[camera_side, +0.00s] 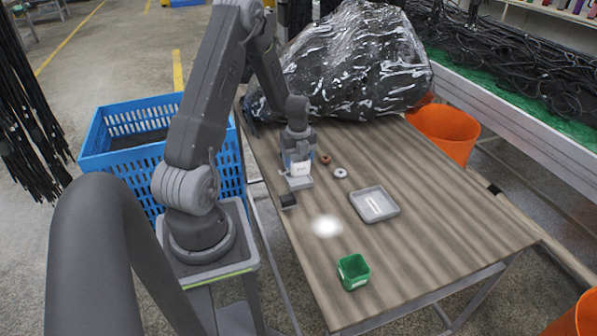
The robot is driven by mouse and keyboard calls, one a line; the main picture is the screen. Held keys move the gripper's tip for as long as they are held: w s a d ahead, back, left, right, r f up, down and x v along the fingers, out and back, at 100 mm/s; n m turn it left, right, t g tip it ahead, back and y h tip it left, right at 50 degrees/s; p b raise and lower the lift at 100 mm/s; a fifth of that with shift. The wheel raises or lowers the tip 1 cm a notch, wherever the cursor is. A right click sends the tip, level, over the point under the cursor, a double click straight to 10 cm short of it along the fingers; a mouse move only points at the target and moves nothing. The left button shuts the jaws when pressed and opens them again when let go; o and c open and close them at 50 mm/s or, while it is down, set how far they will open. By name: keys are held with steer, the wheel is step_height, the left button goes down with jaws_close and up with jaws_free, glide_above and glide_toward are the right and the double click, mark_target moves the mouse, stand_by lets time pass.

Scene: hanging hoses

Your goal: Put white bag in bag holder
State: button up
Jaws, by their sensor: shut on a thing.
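My gripper (299,160) points down over the left edge of the wooden table and is shut on a small white item with faint dark marks, which looks like the white bag (300,169). A small grey flat piece (300,183) shows just below the bag; I cannot tell whether they touch. A shallow grey square tray (362,207) with a pale labelled strip inside lies right of and nearer than my gripper. No part is clearly marked as the bag holder; the tray may be it. The fingertips are too small to make out clearly.
A red-brown ring (324,159) and a white ring (340,173) lie right of my gripper. A black block (288,201), a blurred white spot (326,226) and a green bin (353,272) are nearer. A large wrapped black bundle (350,65) fills the back. The table's right side is clear.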

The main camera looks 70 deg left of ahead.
mark_target(298, 168)
steer(key=shift+f, duration=2)
steer(key=o, duration=0.9)
steer(key=shift+f, duration=0.1)
